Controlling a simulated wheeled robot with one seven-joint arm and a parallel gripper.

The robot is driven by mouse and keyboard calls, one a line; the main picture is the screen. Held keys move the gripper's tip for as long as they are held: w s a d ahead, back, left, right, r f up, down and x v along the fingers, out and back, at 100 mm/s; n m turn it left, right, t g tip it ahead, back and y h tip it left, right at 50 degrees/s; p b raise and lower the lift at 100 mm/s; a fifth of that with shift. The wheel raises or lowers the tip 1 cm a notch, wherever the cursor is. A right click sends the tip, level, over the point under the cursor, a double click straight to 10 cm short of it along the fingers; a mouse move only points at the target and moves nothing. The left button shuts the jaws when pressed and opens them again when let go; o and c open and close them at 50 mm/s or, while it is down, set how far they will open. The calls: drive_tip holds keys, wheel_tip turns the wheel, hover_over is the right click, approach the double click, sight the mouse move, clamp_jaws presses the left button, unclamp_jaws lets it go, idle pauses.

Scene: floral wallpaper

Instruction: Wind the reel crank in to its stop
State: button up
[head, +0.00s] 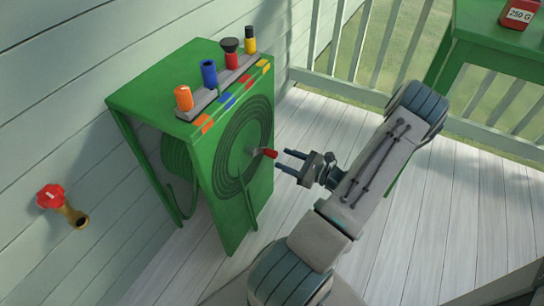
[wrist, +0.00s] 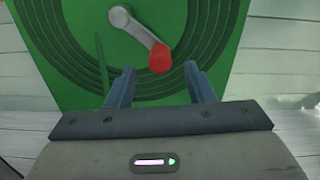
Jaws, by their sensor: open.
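The hose reel (head: 247,150) is a green box with a coiled pattern on its side panel. Its crank is a grey arm (wrist: 136,26) on the hub with a red handle (head: 268,153). In the wrist view the arm slants down to the right, and the red handle (wrist: 160,57) lies beyond the space between my fingertips, a little above them in the picture. My gripper (head: 286,161) is open and empty, just right of the handle in the head view, with its fingers pointing at the panel. It also shows in the wrist view (wrist: 162,80). I see no contact with the handle.
A rack of colored nozzles (head: 213,85) stands on top of the box. A red tap (head: 50,196) is on the wall at left. A green table (head: 490,38) with a red box (head: 520,14) is at upper right. Railing (head: 375,45) runs behind; the deck (head: 325,120) is clear.

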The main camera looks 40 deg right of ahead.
sight(277, 156)
drive_tip(key=b+x, duration=0.1)
drive_tip(key=x, duration=0.4)
drive_tip(key=shift+w+a, duration=0.15)
drive_tip(key=shift+w, duration=0.15)
clamp_jaws()
